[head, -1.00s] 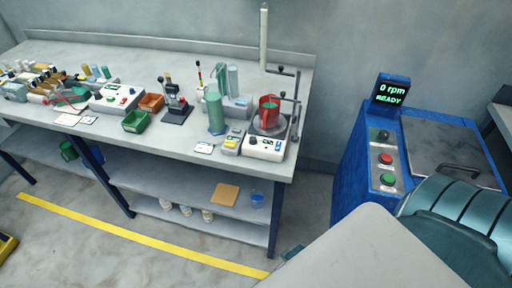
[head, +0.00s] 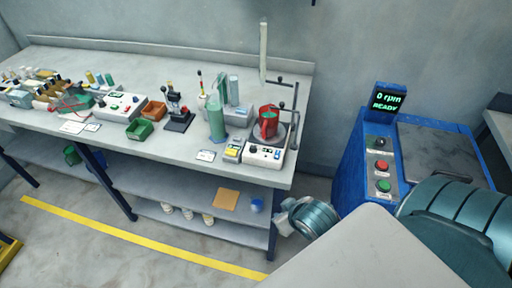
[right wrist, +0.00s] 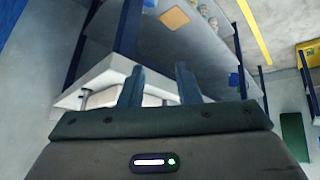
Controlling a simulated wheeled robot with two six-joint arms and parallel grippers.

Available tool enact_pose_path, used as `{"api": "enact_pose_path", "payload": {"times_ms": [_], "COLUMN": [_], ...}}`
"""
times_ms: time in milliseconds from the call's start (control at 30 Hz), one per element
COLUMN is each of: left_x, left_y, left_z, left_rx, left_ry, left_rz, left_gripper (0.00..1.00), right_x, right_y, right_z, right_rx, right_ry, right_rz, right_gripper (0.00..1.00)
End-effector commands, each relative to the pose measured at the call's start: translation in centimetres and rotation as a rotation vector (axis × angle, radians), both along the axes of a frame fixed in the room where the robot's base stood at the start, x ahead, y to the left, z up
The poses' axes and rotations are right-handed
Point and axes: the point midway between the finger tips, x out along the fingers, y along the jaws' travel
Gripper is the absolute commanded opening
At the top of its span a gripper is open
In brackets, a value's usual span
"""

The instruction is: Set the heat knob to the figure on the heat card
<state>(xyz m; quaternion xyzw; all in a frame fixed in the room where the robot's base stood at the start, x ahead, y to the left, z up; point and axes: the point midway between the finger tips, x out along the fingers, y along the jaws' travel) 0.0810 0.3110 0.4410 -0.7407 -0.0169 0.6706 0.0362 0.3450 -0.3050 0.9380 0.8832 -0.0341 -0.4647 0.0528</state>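The white hotplate (head: 264,154) stands at the right end of the bench with a red vessel (head: 268,122) on its round plate. Its dark heat knob (head: 254,149) is on the front panel; the setting is too small to read. A small white card (head: 205,155) lies on the bench left of it, perhaps the heat card; its figure cannot be read. My right gripper (right wrist: 160,86) is open and empty in the right wrist view, its two fingers apart. In the head view my right wrist is low, in front of the bench's right end. My left gripper is not in view.
A yellow-topped box (head: 233,150) sits between card and hotplate. A green cylinder (head: 216,118) and a stand with clamps (head: 292,112) are close by. A blue machine (head: 352,165) reading "0 rpm READY" stands to the right. The lower shelf (head: 180,192) juts beneath the bench top.

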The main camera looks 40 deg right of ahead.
Motion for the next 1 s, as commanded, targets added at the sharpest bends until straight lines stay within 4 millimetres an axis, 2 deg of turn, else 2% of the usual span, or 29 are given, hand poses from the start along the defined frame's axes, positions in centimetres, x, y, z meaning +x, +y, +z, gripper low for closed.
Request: {"api": "enact_pose_path", "payload": {"times_ms": [267,433,500,667,867,1000], "left_x": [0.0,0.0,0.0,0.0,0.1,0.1], "left_y": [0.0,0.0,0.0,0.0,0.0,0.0], "left_z": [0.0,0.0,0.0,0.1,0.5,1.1], "left_rx": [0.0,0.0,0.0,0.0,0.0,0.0], "left_ry": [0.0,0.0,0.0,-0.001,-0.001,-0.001], "left_rz": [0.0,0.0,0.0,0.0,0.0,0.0], "left_gripper": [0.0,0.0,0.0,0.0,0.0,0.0], "right_x": [7.2,11.7,12.8,14.0,16.1,18.6], "right_y": [-3.5,-5.6,-6.1,-6.5,-6.5,-6.4], "right_z": [1.7,4.0,4.8,5.5,4.8,3.8], "right_rx": [0.025,0.078,0.098,0.122,0.128,0.128], "right_ry": [-0.283,-0.477,-0.527,-0.576,-0.579,-0.578], "right_rz": [0.005,0.036,0.049,0.061,0.056,0.055], "right_gripper": [0.3,0.3,0.3,0.3,0.3,0.3]}}
